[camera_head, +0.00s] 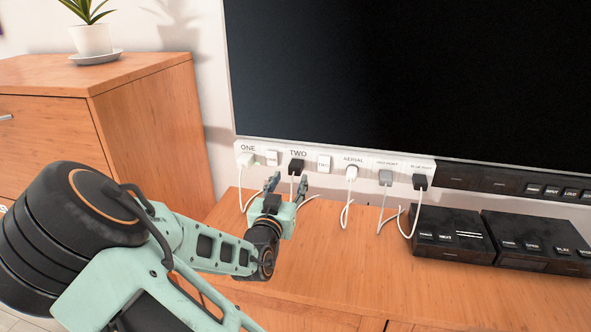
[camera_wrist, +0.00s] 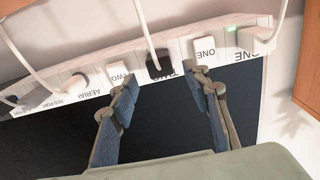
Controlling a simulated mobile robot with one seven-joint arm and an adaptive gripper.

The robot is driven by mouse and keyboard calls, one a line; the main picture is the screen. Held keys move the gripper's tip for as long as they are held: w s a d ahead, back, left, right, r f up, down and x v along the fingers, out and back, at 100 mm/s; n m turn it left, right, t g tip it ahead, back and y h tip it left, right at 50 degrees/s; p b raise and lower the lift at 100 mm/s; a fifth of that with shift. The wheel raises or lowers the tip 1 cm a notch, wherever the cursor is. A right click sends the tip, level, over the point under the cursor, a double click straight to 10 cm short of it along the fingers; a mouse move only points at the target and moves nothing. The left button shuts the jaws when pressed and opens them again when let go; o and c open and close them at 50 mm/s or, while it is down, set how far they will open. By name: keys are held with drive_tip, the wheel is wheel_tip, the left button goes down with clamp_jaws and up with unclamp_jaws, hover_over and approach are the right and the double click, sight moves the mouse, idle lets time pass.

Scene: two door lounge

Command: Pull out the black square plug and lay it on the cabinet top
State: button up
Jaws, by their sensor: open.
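The black square plug (camera_head: 296,166) sits in the white socket strip (camera_head: 335,157) under the label TWO, with a white cord hanging from it. In the wrist view the black plug (camera_wrist: 158,66) shows upside down, seated in the strip. My gripper (camera_head: 287,187) is open and empty in front of and a little below this plug. In the wrist view its two blue fingers (camera_wrist: 163,92) are spread, with the plug beyond and between their tips; they look apart from it.
A white plug (camera_head: 245,160) sits under ONE, a round white one (camera_head: 351,173) under AERIAL, a grey one (camera_head: 385,178) and another black one (camera_head: 420,182) further right. Black boxes (camera_head: 450,238) stand on the right. A television (camera_head: 410,75) hangs above. A taller wooden cabinet (camera_head: 150,130) stands left.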

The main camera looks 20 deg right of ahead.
sight(294, 172)
drive_tip(key=shift+b+x, duration=0.85)
drive_tip(key=shift+x, duration=2.6)
drive_tip(key=shift+c, duration=0.4)
clamp_jaws()
drive_tip(key=shift+s, duration=0.1)
drive_tip(key=shift+p+v, duration=0.55)
drive_tip(key=shift+v, duration=2.4)
